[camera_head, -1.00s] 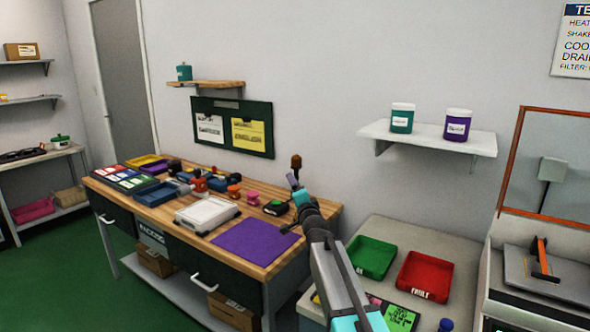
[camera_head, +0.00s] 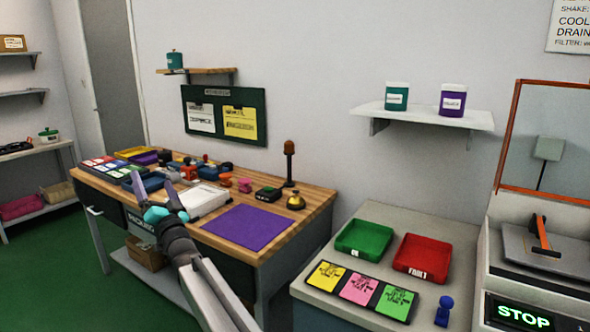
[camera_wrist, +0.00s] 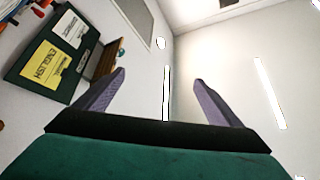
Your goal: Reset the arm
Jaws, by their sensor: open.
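My gripper (camera_head: 158,190) is raised in front of the wooden workbench (camera_head: 291,222), with its fingers pointing up and away. In the wrist view my gripper (camera_wrist: 160,98) has its two purple-grey fingers wide apart, with only wall and ceiling between them. It is open and empty. My arm reaches up from the bottom of the head view and hides part of the bench front.
The bench holds a purple mat (camera_head: 243,228), a white box (camera_head: 200,200), a bell (camera_head: 296,201) and many small parts. To the right are a green tray (camera_head: 364,240), a red tray (camera_head: 422,258) and a machine with a STOP display (camera_head: 522,316). A notice board (camera_head: 224,115) hangs behind.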

